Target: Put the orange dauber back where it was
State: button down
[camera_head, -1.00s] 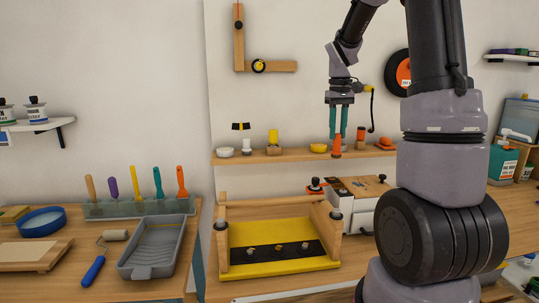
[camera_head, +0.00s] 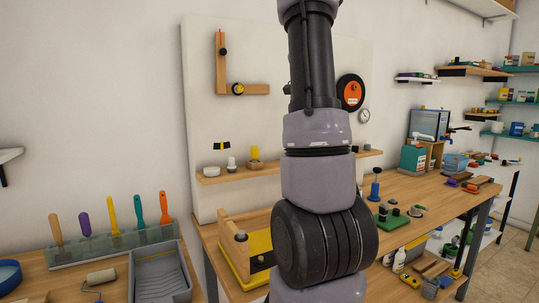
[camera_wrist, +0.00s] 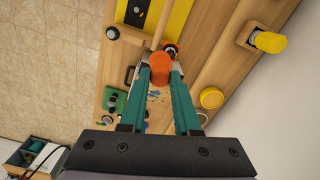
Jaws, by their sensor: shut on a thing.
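The orange dauber (camera_wrist: 160,68) is between the fingertips of my gripper (camera_wrist: 160,74) in the wrist view. The gripper is shut on it and holds it in front of the wall shelf (camera_wrist: 228,60), above the bench. A yellow dauber (camera_wrist: 268,42) stands at a wooden block (camera_wrist: 247,36) on the shelf; it also shows in the head view (camera_head: 254,152). A round yellow piece (camera_wrist: 211,97) lies farther along the shelf. In the head view my arm hides the gripper, the orange dauber and the middle of the shelf.
A wooden frame with a yellow and black bed (camera_wrist: 180,18) is below the gripper. A green-based tool (camera_wrist: 115,100) stands on the bench. A white bowl (camera_head: 211,171) and a white-based piece (camera_head: 231,163) occupy the shelf's left end.

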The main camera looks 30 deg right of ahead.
jog(key=w+d, duration=0.1)
jog(key=w, duration=1.6)
notch_tip(320, 180, down, 7)
jog(key=shift+w+r, duration=0.1)
jog(key=shift+r, duration=0.1)
jog(key=shift+w+f, duration=0.15)
jog(key=shift+f, duration=0.05)
jog(key=shift+f, duration=0.15)
jog(key=c, duration=0.6)
grip_release()
jog(key=shift+c, duration=0.2)
